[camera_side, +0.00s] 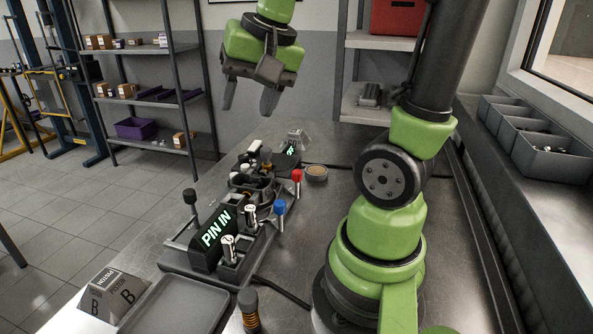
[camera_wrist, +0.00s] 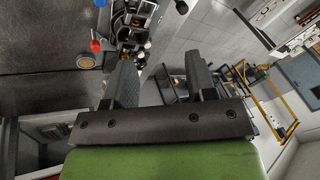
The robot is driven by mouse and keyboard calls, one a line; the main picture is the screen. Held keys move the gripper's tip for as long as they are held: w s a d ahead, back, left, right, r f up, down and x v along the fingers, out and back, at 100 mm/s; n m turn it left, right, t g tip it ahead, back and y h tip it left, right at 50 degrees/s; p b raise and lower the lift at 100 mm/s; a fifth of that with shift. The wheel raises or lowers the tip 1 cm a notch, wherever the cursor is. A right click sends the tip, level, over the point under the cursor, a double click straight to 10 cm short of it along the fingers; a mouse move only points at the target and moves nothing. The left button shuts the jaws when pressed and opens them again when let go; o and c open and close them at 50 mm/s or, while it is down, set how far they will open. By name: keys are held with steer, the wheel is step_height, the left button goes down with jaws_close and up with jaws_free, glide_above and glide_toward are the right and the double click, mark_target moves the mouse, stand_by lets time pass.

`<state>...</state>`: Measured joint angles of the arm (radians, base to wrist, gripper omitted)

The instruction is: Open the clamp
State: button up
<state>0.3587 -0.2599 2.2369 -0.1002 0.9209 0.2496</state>
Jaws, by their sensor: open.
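My gripper (camera_side: 249,98) is open and empty, raised in the air above the far end of the bench fixture. Its two fingers point down and stand well apart; they also show in the wrist view (camera_wrist: 160,80). The fixture (camera_side: 250,185) is a dark assembly with a lit "PIN IN" sign (camera_side: 216,228). A lever with a black knob (camera_side: 190,196) stands upright at its left side. A red-topped handle (camera_side: 297,176) and a blue-topped handle (camera_side: 279,208) stand on its right. I cannot tell for sure which part is the clamp. Nothing touches my fingers.
A small round dish (camera_side: 316,173) sits right of the fixture. A grey tray (camera_side: 170,305), a box marked "B" (camera_side: 112,294) and a coil spring part (camera_side: 249,308) are at the front. Grey bins (camera_side: 545,145) line the right. Shelving stands behind.

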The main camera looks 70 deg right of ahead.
steer(key=w+d+f+m+g, duration=0.15)
steer(key=d+f+m, duration=0.25)
steer(key=d, duration=0.4)
steer(key=m+g, duration=0.3)
steer(key=m, duration=0.3)
glide_above(297, 170)
step_height(297, 170, down, 8)
steer(key=f, duration=0.9)
steer(key=shift+a+f, duration=0.2)
steer(key=c, duration=0.9)
